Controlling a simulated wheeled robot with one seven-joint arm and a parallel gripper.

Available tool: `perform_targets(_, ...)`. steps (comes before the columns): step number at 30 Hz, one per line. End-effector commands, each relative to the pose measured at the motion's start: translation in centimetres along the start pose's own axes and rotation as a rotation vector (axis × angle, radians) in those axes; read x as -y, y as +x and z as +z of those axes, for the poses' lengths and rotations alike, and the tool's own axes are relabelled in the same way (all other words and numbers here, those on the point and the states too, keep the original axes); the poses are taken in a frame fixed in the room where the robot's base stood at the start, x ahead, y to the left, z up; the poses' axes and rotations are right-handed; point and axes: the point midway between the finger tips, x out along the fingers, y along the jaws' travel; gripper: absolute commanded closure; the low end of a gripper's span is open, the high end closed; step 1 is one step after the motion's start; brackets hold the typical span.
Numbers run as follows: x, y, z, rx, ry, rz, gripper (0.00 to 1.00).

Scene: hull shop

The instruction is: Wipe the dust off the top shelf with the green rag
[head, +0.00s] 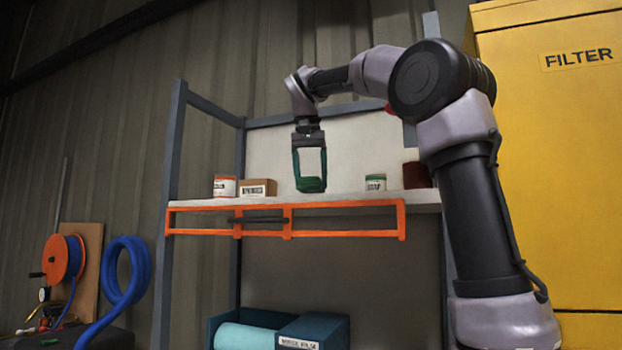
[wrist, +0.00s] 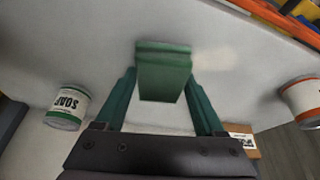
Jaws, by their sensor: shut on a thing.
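The folded green rag (wrist: 163,75) is between my gripper's two teal fingers in the wrist view. My gripper (head: 311,184) is shut on it and points down over the middle of the top shelf (head: 340,198) in the head view. The rag is at or just above the shelf surface; I cannot tell whether it touches. In the wrist view the pale shelf surface (wrist: 240,85) spreads around the rag, with a faint tan smudge, possibly dust (wrist: 210,59), just beside it.
An orange rail (head: 344,234) runs along the front. A yellow cabinet (head: 560,150) is at right.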

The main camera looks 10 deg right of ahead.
Motion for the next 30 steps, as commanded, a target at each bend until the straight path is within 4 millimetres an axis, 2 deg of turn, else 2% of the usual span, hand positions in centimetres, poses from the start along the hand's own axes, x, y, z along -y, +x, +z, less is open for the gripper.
perform_targets(30,0.0,1.5,0.6,0.0,0.0,0.0,0.91)
